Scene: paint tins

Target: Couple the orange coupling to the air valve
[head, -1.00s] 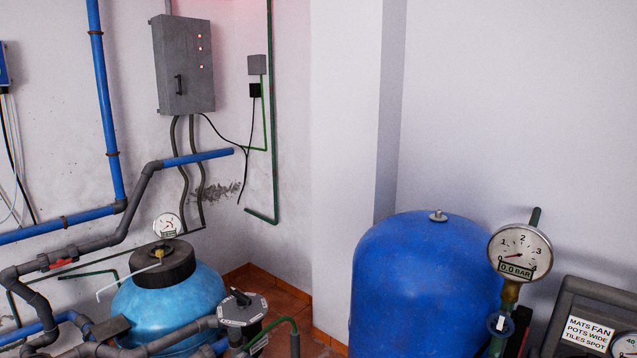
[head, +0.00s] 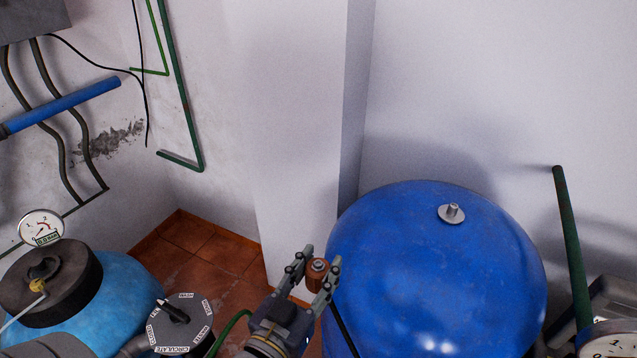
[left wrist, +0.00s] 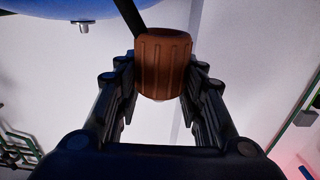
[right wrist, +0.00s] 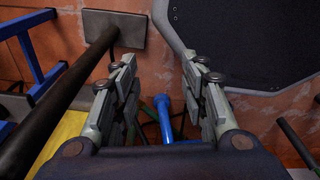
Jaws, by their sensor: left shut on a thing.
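The orange coupling (head: 317,274) is a ribbed orange-brown cylinder. My left gripper (head: 321,262) is shut on it, with a finger on each side. In the left wrist view the coupling (left wrist: 163,62) sits between the fingertips, and a dark hose runs from it. The air valve (head: 452,213) is a small metal stub on a round plate on top of the big blue tank (head: 430,275). It also shows in the left wrist view (left wrist: 83,28), apart from the coupling. The coupling is left of the valve in the head view. My right gripper (right wrist: 158,68) is open and empty.
A light-blue vessel (head: 125,290) with a dark cap and gauge stands at the left, beside a grey round selector valve (head: 181,322). A green pipe (head: 572,245) rises right of the tank. A wall corner (head: 300,130) stands behind. The space above the tank is clear.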

